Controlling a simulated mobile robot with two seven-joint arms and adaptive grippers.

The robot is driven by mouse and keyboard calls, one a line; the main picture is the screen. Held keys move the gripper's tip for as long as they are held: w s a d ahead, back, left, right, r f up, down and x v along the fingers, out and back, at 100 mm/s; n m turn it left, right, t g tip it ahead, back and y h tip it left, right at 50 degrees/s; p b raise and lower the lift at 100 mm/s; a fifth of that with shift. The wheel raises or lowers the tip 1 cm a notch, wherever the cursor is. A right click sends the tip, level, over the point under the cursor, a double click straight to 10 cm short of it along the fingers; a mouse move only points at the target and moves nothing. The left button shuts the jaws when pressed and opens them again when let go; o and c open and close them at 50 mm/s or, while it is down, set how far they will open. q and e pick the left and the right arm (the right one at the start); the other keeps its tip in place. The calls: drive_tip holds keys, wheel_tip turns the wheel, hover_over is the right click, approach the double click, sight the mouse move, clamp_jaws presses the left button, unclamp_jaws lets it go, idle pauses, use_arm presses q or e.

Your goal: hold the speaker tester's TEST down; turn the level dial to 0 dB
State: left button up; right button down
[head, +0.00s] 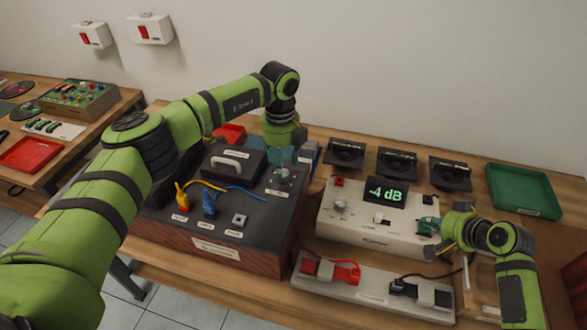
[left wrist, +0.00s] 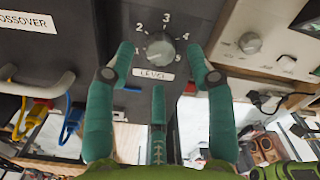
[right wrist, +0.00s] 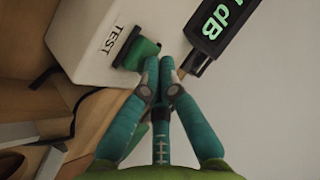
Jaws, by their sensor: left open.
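The level dial (left wrist: 160,48) is a grey knob on the dark amplifier box (head: 240,262), with scale numbers around it and LEVEL below. My left gripper (left wrist: 160,62) is open, with fingertips on either side of the dial and visible gaps between. In the head view my left gripper (head: 290,158) is at the box's back right corner. The speaker tester (head: 350,228) is a pale box whose display (head: 386,192) reads -4 dB. Its green TEST button (right wrist: 140,50) is at its right end. My right gripper (right wrist: 165,65) is shut, fingertips against the button; I cannot tell how far it is pressed.
Yellow and blue plugs (head: 182,198) stand in the box's front left, with cables running behind. Black speakers (head: 397,163) line the back of the bench. A green tray (head: 523,190) lies at right. A clip strip (head: 375,288) with red and black clips lies in front.

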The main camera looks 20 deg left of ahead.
use_arm(q)
drive_tip(key=shift+f, duration=1.6)
clamp_jaws()
drive_tip(key=m, duration=0.5)
drive_tip(key=shift+m, duration=0.4)
drive_tip(key=m, duration=1.2)
drive_tip(key=shift+m, duration=0.3)
drive_tip(key=m, duration=0.5)
drive_tip(key=shift+s+d, duration=0.1)
drive_tip(key=shift+f+m, duration=0.1)
drive_tip(key=shift+m, duration=0.2)
